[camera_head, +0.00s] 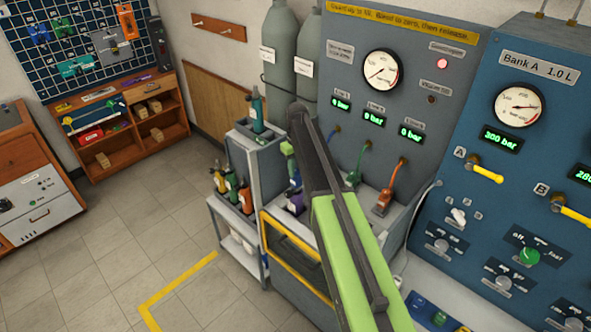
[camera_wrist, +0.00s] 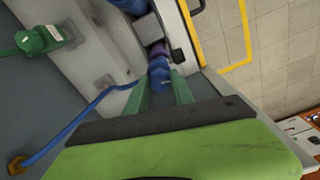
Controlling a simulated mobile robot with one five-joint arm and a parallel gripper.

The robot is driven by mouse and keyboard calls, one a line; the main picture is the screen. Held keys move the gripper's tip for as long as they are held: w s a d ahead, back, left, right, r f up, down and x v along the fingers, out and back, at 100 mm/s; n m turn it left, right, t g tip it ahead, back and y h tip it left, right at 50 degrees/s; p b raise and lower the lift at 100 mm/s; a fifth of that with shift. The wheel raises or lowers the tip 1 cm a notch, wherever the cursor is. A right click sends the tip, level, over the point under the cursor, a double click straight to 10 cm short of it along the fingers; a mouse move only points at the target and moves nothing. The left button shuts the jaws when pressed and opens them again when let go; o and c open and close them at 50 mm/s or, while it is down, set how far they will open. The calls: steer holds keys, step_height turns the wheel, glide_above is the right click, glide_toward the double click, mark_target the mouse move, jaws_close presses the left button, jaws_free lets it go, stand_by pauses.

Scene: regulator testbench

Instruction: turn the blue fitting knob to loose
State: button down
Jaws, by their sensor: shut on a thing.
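In the wrist view, my gripper (camera_wrist: 160,92) has its two green fingers on either side of a blue knob-like piece (camera_wrist: 158,70), shut on it. This piece appears to be the blue fitting knob, with a purple part just beyond it. A blue hose (camera_wrist: 75,122) runs from a brass port on the grey panel toward the fitting. The fingers hide the sides of the knob, so its turned position cannot be told.
A green fitting (camera_wrist: 38,40) sits beside the blue one in the wrist view. In the head view an orange fitting (camera_head: 385,197) stands to the right. A shelf cart (camera_head: 238,225) with bottles is at left. The blue Bank A panel (camera_head: 520,185) is at right. Floor at left is clear.

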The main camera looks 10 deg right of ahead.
mark_target(296, 171)
steer(key=shift+n, duration=1.1)
steer(key=c, duration=1.1)
jaws_free()
steer(key=shift+r, duration=0.15)
step_height(296, 171, up, 17)
steer(key=p, duration=1.7)
